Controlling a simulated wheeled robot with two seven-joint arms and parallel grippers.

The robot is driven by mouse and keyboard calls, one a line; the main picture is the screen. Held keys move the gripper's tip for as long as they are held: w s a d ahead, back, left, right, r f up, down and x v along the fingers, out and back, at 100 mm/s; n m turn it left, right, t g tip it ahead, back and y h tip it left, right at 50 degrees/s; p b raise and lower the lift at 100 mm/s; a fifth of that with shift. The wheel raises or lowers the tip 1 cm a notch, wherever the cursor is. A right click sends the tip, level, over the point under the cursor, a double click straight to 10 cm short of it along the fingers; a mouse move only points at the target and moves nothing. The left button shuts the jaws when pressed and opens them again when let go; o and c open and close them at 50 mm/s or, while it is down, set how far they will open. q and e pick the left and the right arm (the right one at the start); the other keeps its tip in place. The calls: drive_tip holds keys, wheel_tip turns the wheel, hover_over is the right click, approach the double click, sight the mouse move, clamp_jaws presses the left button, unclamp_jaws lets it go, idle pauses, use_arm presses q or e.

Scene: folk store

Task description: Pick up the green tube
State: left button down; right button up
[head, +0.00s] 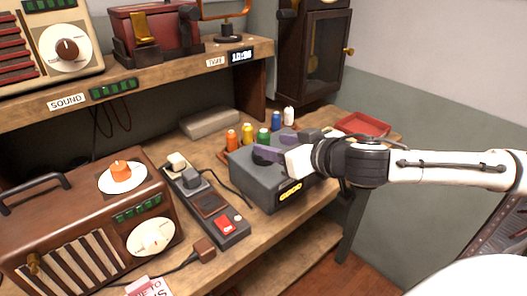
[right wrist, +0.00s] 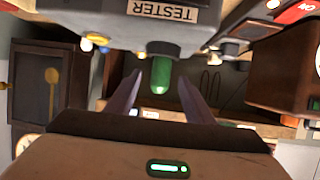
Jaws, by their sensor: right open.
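In the right wrist view, a green tube (right wrist: 160,76) shows ahead, in the gap between the open fingers (right wrist: 160,90), below a grey body with a TESTER label (right wrist: 162,11). I cannot tell whether a finger touches it. My left gripper is not in view.
A power strip (head: 208,205) and brown radio (head: 85,225) are left. A red tray (head: 363,125) lies right.

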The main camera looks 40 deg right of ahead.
sight(267, 144)
drive_tip(key=shift+w, duration=0.15)
drive_tip(key=shift+w+f, duration=0.15)
drive_tip(key=shift+w, duration=0.35)
drive_tip(key=shift+f+p+x, duration=0.2)
drive_tip(key=shift+p+x, duration=0.4)
drive_tip(key=shift+x, duration=1.4)
drive_tip(key=shift+s+a, duration=0.1)
drive_tip(key=shift+a, duration=0.05)
drive_tip(key=c, duration=0.9)
